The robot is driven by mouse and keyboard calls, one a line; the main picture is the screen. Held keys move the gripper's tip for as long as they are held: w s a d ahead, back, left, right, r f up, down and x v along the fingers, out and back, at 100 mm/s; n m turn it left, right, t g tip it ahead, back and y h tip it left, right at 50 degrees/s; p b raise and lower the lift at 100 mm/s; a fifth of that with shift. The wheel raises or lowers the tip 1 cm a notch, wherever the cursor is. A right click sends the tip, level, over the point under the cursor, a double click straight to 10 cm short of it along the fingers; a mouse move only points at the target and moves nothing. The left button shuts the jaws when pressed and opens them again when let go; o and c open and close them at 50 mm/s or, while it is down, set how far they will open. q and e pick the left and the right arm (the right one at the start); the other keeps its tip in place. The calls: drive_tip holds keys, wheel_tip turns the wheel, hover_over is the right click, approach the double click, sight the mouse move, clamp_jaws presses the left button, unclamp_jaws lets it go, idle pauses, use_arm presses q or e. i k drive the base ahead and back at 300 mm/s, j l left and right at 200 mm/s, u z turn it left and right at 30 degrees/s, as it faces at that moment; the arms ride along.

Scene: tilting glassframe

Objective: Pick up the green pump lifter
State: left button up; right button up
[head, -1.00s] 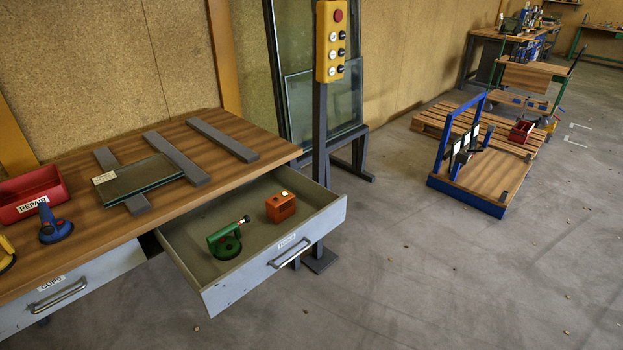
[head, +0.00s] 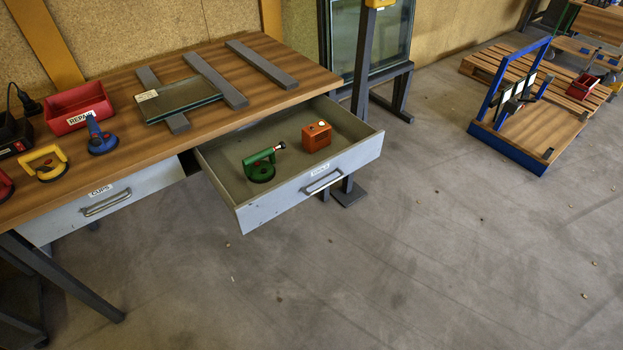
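The green pump lifter (head: 261,166) lies inside the open drawer (head: 305,187) under the wooden workbench. Neither of my grippers is in the head view.
On the bench (head: 120,108) stand a red REPAIR bin (head: 78,106), a blue cup lifter (head: 101,138), a yellow one (head: 42,164) and a glass pane (head: 180,98) on grey bars. The CUPS drawer (head: 105,200) is shut. A blue-framed cart (head: 510,150) stands right.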

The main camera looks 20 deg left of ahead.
sight(253, 173)
drive_tip(key=i+u, duration=0.15)
drive_tip(key=u, duration=1.3)
drive_tip(key=i+l+u, duration=0.1)
drive_tip(key=l+u, duration=1.15)
